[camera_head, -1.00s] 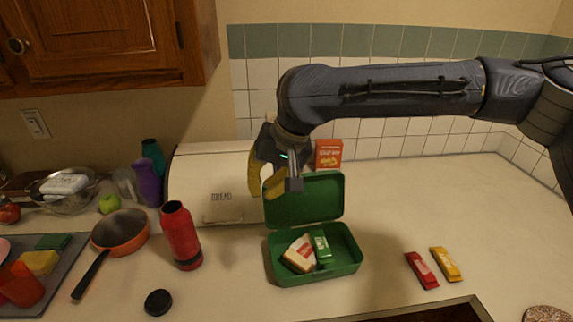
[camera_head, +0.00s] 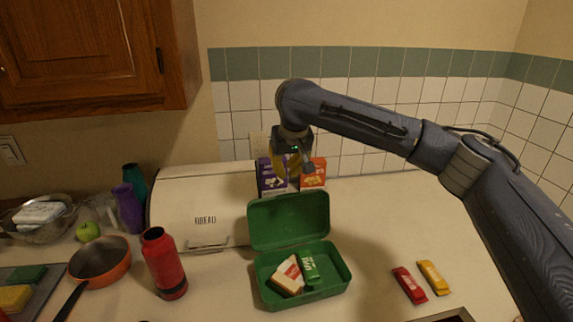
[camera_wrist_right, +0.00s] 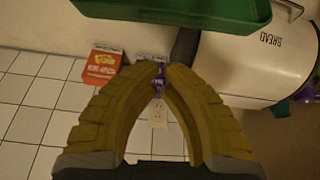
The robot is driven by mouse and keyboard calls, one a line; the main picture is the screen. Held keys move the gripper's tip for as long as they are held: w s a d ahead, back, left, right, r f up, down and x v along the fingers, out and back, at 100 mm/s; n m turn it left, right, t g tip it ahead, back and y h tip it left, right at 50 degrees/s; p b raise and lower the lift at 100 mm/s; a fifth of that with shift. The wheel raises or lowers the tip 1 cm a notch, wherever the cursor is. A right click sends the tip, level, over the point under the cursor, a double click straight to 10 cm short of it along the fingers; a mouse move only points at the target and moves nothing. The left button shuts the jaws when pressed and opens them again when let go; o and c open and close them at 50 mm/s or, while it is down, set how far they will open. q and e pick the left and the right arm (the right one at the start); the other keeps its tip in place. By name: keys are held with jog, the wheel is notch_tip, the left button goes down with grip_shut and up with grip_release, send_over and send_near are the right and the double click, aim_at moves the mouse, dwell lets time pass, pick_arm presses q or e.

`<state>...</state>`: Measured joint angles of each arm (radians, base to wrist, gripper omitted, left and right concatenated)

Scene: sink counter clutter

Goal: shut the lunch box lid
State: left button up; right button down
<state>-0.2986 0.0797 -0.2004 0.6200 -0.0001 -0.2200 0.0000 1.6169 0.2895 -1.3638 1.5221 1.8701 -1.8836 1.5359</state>
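The green lunch box (camera_head: 338,287) sits on the counter with a sandwich (camera_head: 287,276) and a green packet (camera_head: 311,268) inside. Its lid (camera_head: 288,221) stands open, tilted up at the back edge. My right gripper (camera_head: 293,172) is above and behind the raised lid, apart from it. In the right wrist view the yellow fingers (camera_wrist_right: 163,68) converge until their tips almost meet, with nothing held. The green lid or box (camera_wrist_right: 175,10) crosses the top of that view. My left gripper is not in view.
A white bread box (camera_head: 180,205) stands left of the lid. A purple box (camera_head: 270,180) and an orange box (camera_head: 314,177) stand behind it. A red bottle (camera_head: 164,264) is at left. Red (camera_head: 409,285) and yellow (camera_head: 433,277) bars lie right, with clear counter around.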

jog(key=d+x, duration=0.1)
jog(key=x, duration=0.5)
jog(key=s, duration=0.2)
jog(key=s+r, duration=0.1)
jog(key=s, duration=0.1)
jog(key=shift+d+r, duration=0.1)
jog(key=shift+r, duration=0.15)
